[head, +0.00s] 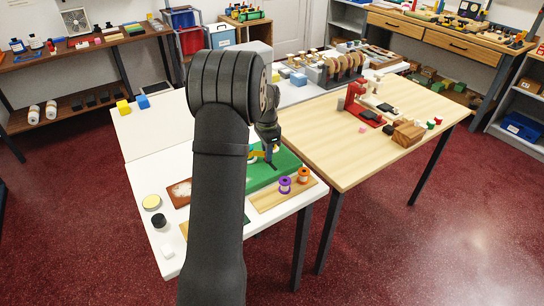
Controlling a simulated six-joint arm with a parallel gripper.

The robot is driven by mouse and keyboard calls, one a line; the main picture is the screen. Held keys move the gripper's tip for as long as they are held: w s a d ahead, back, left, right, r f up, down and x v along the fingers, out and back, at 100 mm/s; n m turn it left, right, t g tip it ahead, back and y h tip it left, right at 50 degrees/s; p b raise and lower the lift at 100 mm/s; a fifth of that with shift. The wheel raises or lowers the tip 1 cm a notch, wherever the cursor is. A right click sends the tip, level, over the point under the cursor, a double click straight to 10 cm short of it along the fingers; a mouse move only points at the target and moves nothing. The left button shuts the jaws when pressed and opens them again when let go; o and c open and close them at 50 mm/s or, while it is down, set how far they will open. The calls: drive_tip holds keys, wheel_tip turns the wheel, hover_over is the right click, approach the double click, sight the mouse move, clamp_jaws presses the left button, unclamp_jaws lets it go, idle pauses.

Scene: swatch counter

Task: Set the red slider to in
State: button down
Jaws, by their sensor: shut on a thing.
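A green board (285,172) lies on the white table, partly behind my arm. A small blue piece (268,153) and a yellow piece (255,154) show at it, close to my gripper. My gripper (268,143) is low over the board, seen from behind and small. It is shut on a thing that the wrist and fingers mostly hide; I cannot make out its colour. I see no red slider for certain; my arm covers the left part of the board.
A wooden strip with a purple spool (285,185) and an orange spool (303,175) lies in front of the board. A yellow-topped tin (152,202), a black cap (158,220) and a white cube (168,251) stand at left. A wooden table (330,150) adjoins at right.

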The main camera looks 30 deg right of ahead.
drive_tip(key=shift+w+r, duration=0.1)
drive_tip(key=shift+w, duration=0.2)
drive_tip(key=c, duration=1.3)
unclamp_jaws()
wheel_tip(320, 180, up, 17)
drive_tip(key=shift+r, duration=0.15)
wheel_tip(320, 180, down, 18)
drive_tip(key=shift+s+r, duration=0.25)
drive_tip(key=shift+s, duration=0.15)
